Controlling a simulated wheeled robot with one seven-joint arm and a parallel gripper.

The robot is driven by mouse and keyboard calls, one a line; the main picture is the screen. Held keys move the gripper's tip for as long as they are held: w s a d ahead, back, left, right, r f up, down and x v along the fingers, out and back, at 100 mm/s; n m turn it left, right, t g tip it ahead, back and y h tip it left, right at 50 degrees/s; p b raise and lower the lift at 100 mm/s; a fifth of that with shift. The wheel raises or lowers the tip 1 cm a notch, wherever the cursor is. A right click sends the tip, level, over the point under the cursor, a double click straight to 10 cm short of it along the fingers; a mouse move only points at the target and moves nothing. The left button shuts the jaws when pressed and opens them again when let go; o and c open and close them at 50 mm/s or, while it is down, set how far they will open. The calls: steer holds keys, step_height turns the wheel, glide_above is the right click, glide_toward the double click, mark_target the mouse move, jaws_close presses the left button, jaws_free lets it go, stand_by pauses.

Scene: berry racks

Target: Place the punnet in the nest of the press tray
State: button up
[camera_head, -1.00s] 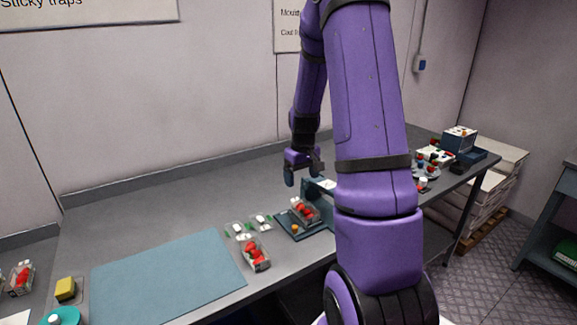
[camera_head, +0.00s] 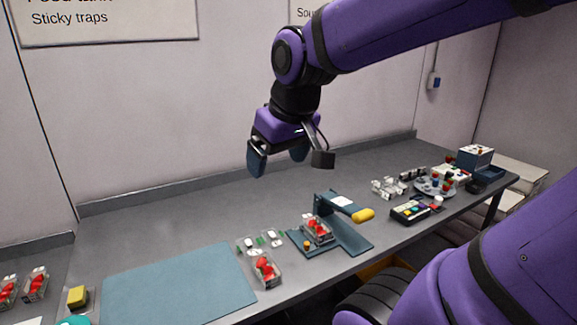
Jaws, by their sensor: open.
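The press tray (camera_head: 352,247) is a dark blue-green base with an upright and a lever with a yellow handle, right of the table's middle. A clear punnet of red berries (camera_head: 318,229) sits on its left part, close to the upright; its fit in the nest is too small to make out. Another clear punnet of red berries (camera_head: 265,270) stands on the table left of the press tray. My gripper (camera_head: 278,160) is open and empty, pointing down, well above the table and up-left of the press tray.
A blue mat (camera_head: 180,279) lies at the left front, with a yellow block (camera_head: 77,296) beside it. Small white-and-green items (camera_head: 260,241) lie near the second punnet. A keypad box (camera_head: 416,210) and several small goods stand at the right. The back left of the table is clear.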

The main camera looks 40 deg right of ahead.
steer(key=s+a+r, duration=0.1)
steer(key=s+a, duration=0.2)
steer(key=s, duration=0.3)
steer(key=shift+t, duration=0.4)
